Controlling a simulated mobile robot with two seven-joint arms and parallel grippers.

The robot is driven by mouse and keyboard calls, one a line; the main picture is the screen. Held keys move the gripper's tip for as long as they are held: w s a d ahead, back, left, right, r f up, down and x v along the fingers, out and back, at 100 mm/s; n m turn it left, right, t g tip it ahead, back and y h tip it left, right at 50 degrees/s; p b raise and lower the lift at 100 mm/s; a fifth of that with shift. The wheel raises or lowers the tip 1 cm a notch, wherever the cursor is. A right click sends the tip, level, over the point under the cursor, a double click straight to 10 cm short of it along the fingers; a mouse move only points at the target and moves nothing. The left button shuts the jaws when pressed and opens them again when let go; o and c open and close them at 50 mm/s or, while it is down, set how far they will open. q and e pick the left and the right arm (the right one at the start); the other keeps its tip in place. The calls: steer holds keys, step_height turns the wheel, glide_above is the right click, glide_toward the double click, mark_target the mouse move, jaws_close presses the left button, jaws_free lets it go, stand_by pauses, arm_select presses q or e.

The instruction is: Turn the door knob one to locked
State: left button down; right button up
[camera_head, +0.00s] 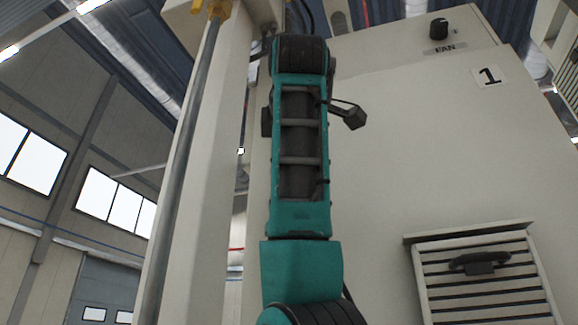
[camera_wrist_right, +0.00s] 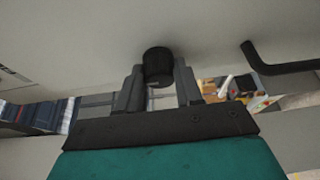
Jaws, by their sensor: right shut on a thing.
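A black round knob (camera_wrist_right: 158,62) stands out from a pale panel in the right wrist view. My right gripper (camera_wrist_right: 159,85) has its two grey fingers on either side of the knob and is shut on it. How far the knob is turned is not clear to see. In the head view a large pale door (camera_head: 400,150) carries a label "1" (camera_head: 489,76). My teal arm rises in front of the door's left edge and hides the gripper and the held knob there. My left gripper is in neither view.
A black bent handle (camera_wrist_right: 280,60) sticks out right of the knob in the wrist view. In the head view, a FAN knob (camera_head: 439,28) sits at the top, and a slatted vent (camera_head: 485,280) with a dark handle is low right. A pale post (camera_head: 195,170) stands left of my arm.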

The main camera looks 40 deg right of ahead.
steer(key=o, duration=1)
steer(key=shift+o, duration=0.2)
steer(key=b+v, duration=0.3)
steer(key=v, duration=1)
steer(key=shift+w+d, duration=0.1)
